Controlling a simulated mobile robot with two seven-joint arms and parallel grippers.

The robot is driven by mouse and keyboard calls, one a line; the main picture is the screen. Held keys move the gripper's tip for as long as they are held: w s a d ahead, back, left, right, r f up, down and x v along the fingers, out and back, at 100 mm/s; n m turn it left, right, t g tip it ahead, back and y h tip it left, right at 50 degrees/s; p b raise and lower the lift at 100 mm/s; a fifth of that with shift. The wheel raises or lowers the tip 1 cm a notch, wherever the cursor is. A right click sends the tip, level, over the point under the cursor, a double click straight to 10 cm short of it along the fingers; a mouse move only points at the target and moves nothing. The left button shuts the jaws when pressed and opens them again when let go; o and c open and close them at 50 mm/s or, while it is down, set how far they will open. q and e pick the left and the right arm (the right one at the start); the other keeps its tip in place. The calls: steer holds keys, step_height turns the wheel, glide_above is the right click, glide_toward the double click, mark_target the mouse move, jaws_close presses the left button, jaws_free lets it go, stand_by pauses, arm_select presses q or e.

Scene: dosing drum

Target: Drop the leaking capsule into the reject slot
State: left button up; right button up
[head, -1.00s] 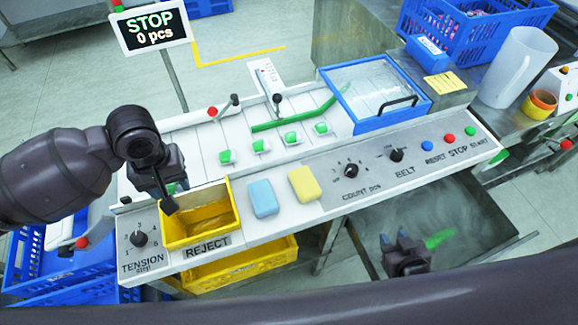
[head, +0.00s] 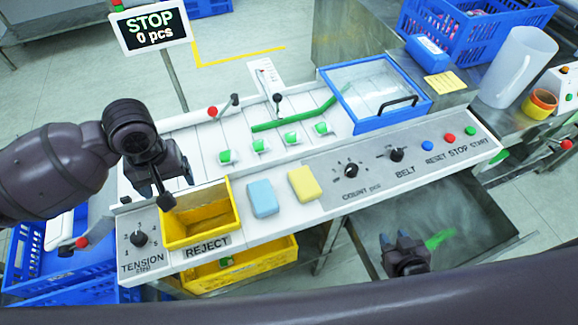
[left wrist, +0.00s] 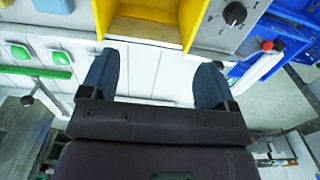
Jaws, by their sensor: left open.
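The yellow reject slot (head: 205,237), an open chute above the REJECT label, is set in the front left of the panel. A small green piece, likely the capsule (head: 226,261), lies in the yellow bin (head: 262,268) below it; I cannot see any leak. My left gripper (head: 172,188) is over the machine by the slot's back left edge, open and empty. In the left wrist view its fingers (left wrist: 155,82) are apart, with the slot (left wrist: 150,35) beyond them. My right gripper (head: 396,240) is low at the front right, its fingers apart and empty.
Several green pieces (head: 259,146) sit in a row on the white deck. A blue sponge (head: 263,198) and a yellow one (head: 304,184) lie right of the slot. A blue-framed clear lid (head: 375,92) stands behind. The sign (head: 151,27) reads STOP, 0 pcs.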

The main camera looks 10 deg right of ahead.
arm_select(q)
step_height(320, 180, up, 9)
steer(key=shift+r, duration=0.2)
stand_by(0.6)
